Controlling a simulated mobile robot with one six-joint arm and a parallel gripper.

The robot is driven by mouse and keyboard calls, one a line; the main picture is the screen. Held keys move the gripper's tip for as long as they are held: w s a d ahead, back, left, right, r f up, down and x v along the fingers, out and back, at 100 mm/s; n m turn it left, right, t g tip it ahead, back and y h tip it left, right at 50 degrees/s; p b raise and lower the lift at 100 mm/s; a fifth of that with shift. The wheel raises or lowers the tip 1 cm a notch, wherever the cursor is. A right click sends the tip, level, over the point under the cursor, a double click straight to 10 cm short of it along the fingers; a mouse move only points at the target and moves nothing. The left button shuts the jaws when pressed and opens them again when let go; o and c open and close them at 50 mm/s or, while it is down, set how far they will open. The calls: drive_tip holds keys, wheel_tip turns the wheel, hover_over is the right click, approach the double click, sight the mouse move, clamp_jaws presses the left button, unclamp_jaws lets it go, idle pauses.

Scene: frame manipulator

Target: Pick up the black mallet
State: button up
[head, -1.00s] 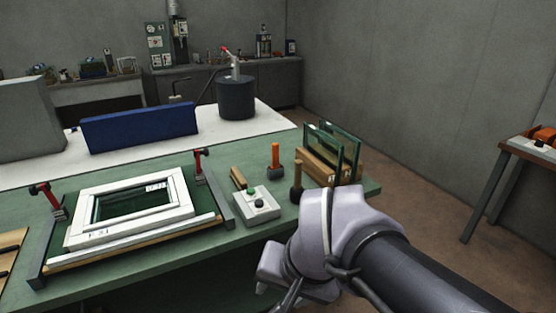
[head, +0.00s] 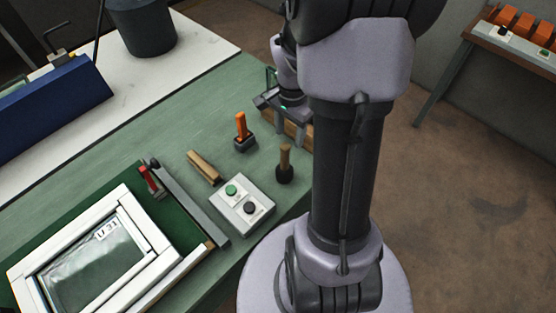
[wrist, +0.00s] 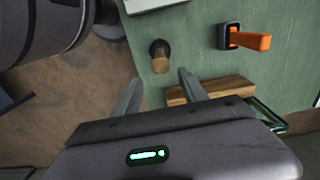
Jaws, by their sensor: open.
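The black mallet (head: 285,168) stands on its black head with its wooden handle pointing up, on the green table near the right edge. In the wrist view the mallet (wrist: 160,56) is just beyond the fingertips, roughly centred between them. My gripper (wrist: 158,88) is open and empty, with its two fingers apart. In the head view my gripper (head: 282,104) is above the wooden glass rack, farther back than the mallet, partly hidden by my arm.
An orange-handled tool (head: 241,132) stands left of the mallet. A button box (head: 242,207) and a wooden bar (head: 203,167) are close by. A wooden rack (head: 298,128) with glass sits under my gripper. A white window frame (head: 60,255) lies at front left.

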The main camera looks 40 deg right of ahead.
sight(285, 155)
drive_tip(key=f, duration=0.2)
drive_tip(key=f+b, duration=0.1)
drive_tip(key=f, duration=0.1)
drive_tip(key=shift+w+f, duration=0.2)
drive_tip(key=shift+f, duration=0.05)
drive_tip(key=f+b, duration=0.1)
drive_tip(key=f, duration=0.1)
drive_tip(key=a+f, duration=0.1)
drive_tip(key=f, duration=0.2)
drive_tip(key=shift+s+a+f+b, duration=0.1)
drive_tip(key=shift+s+a+b, duration=0.05)
drive_tip(key=shift+b, duration=0.25)
drive_tip(key=shift+f, duration=0.25)
clamp_jaws()
